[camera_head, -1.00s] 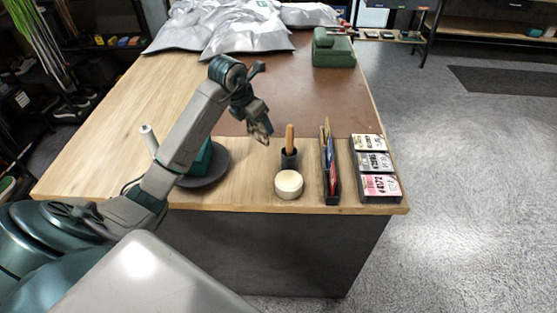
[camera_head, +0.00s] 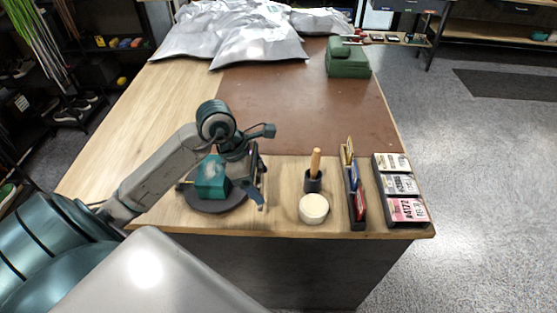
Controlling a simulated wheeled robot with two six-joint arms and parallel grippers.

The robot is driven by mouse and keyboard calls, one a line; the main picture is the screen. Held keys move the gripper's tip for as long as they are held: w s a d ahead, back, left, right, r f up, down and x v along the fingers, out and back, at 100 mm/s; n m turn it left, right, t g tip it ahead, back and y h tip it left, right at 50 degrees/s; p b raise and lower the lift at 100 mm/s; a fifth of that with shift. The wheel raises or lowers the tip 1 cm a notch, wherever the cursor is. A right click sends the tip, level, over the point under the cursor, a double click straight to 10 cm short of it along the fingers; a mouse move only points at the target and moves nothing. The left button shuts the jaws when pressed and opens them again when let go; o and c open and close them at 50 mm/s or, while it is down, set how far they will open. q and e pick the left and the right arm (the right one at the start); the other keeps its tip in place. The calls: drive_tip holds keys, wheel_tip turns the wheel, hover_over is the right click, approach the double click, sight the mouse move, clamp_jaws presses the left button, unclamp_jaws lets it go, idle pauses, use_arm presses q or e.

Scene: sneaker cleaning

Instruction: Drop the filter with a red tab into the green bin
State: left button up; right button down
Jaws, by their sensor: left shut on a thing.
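My left gripper (camera_head: 257,194) points down at the right edge of a dark round base, above the near part of the wooden table. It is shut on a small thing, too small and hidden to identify. A teal block (camera_head: 211,180) sits on the round base, just left of the gripper. I cannot make out a filter with a red tab. A green box-like object (camera_head: 347,60) stands at the back right of the table; I cannot tell whether it is the green bin. My right gripper is not in view.
A pale round pot (camera_head: 313,209), a black cup with a wooden handle (camera_head: 314,165), a narrow black rack of coloured items (camera_head: 356,195) and a card tray (camera_head: 402,190) stand along the front right. Silvery sheets (camera_head: 235,35) cover the back. The brown mat (camera_head: 300,110) is mostly clear.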

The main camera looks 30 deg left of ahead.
use_arm(q)
drive_tip(key=w+f+p, duration=0.1)
drive_tip(key=w+p, duration=0.1)
drive_tip(key=w, duration=0.1)
drive_tip(key=w+a+f+p, duration=0.1)
drive_tip(key=w+p, duration=0.1)
drive_tip(key=w, duration=0.2)
drive_tip(key=w+f+p, duration=0.1)
drive_tip(key=w+p, duration=0.1)
drive_tip(key=w, duration=0.1)
drive_tip(key=shift+w+a+f+p, duration=0.25)
drive_tip(key=shift+a+f+p, duration=0.1)
drive_tip(key=shift+f, duration=0.6)
drive_tip(key=o, duration=0.9)
drive_tip(key=shift+r, duration=0.15)
